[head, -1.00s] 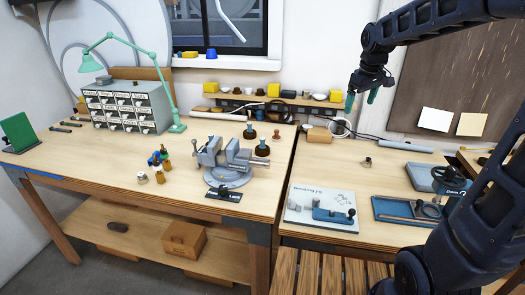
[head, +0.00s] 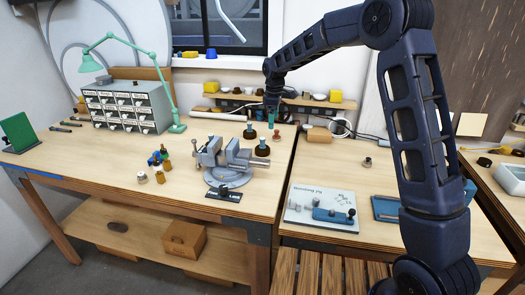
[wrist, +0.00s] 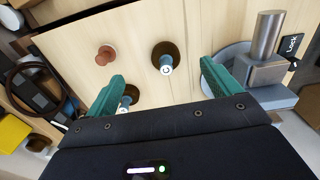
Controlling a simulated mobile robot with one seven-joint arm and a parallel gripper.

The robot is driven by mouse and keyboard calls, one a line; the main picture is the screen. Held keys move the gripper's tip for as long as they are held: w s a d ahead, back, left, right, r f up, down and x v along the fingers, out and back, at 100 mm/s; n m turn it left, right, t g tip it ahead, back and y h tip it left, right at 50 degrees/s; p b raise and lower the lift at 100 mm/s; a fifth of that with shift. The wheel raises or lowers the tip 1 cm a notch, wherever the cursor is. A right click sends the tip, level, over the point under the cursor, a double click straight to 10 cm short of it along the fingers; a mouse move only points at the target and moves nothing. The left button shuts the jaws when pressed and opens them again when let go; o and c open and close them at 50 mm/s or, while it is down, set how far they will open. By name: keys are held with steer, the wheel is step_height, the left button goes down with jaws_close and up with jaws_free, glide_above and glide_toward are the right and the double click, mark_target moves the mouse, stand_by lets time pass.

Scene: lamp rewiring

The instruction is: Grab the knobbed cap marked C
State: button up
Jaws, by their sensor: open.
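In the wrist view the knobbed cap marked C (wrist: 166,62) stands on the wooden bench, with a round dark base and a pale knob top bearing the letter. My gripper (wrist: 162,72) is open above it, its green fingers on either side in the picture and apart from it. A second lettered cap (wrist: 125,104) is partly hidden by the left finger. A reddish knobbed piece (wrist: 104,55) stands to the left. In the head view my gripper (head: 272,114) hangs above the small group of caps, of which the front cap (head: 262,151) is nearest the vise.
The grey vise (head: 228,162) stands close to the caps at front left; it also fills the right of the wrist view (wrist: 268,70). A shelf (head: 245,98) with bowls and yellow boxes runs behind. Small coloured parts (head: 158,160) lie further left.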

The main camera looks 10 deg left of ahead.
steer(key=n, duration=0.1)
glide_above(262, 141)
steer(key=w, duration=0.1)
step_height(262, 141, down, 4)
steer(key=shift+w+r, duration=0.15)
step_height(262, 141, down, 11)
steer(key=shift+r, duration=0.2)
steer(key=shift+c, duration=0.2)
steer(key=c, duration=1.1)
